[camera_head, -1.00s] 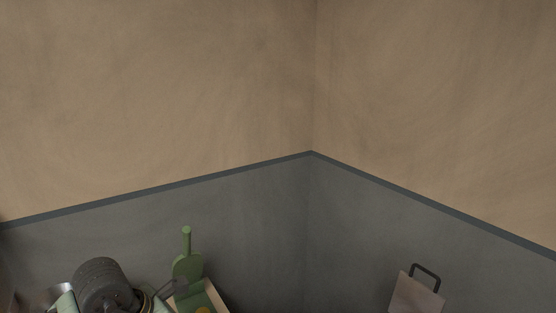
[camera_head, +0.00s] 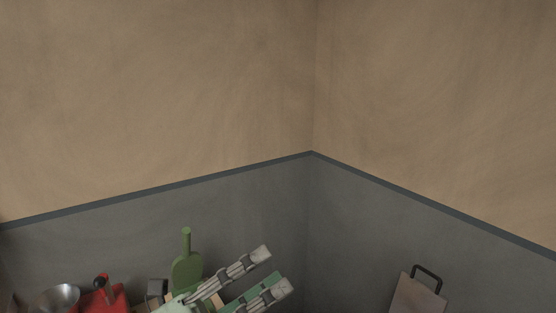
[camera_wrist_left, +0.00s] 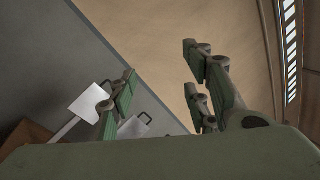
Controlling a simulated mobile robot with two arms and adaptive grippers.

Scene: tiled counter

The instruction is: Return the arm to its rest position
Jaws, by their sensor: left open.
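My left gripper (camera_head: 273,271) shows at the bottom of the head view, left of the room's corner. Its two fingers are spread apart and point up and to the right. No object is between them. In the left wrist view the open fingers (camera_wrist_left: 160,62) stand apart, with only wall behind the gap. My right gripper is not in view.
At the bottom left of the head view are a metal bowl (camera_head: 62,297), a red object (camera_head: 90,301) and a green paddle-shaped object (camera_head: 186,272). A board-like item with a black handle (camera_head: 416,296) stands at the right. The walls above are bare.

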